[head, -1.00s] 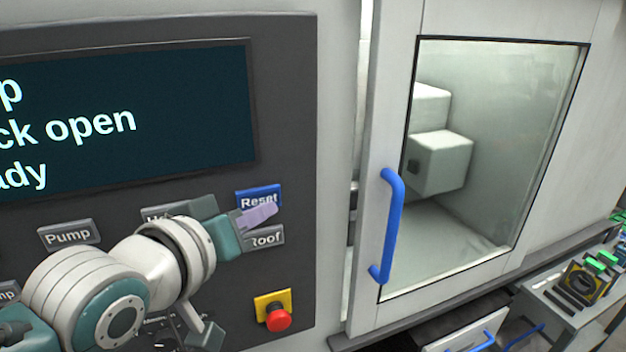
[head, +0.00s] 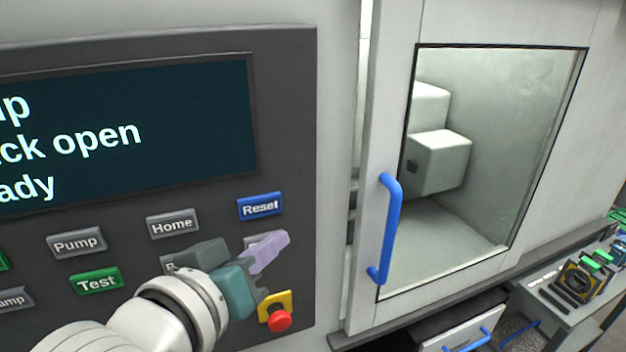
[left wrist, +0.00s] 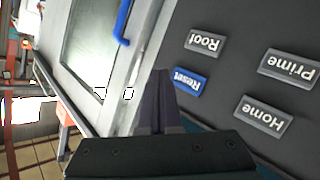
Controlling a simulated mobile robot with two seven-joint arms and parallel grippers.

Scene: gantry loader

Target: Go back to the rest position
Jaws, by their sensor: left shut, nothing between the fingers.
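My left gripper (head: 268,252) is in front of the lower right of the control panel in the head view. Its lilac fingers are shut with nothing between them, and they cover most of one grey button below the blue Reset button (head: 261,206). In the left wrist view the shut dark fingers (left wrist: 158,100) point up the picture, next to the Reset button (left wrist: 189,82). Whether the fingertips touch the panel I cannot tell. My right gripper is in neither view.
The panel carries a screen (head: 120,130), a Home button (head: 172,223), a Pump button (head: 76,242), a green Test button (head: 96,280) and a red emergency knob (head: 279,319) near my left gripper. To the right is a glazed door (head: 480,160) with a blue handle (head: 389,230).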

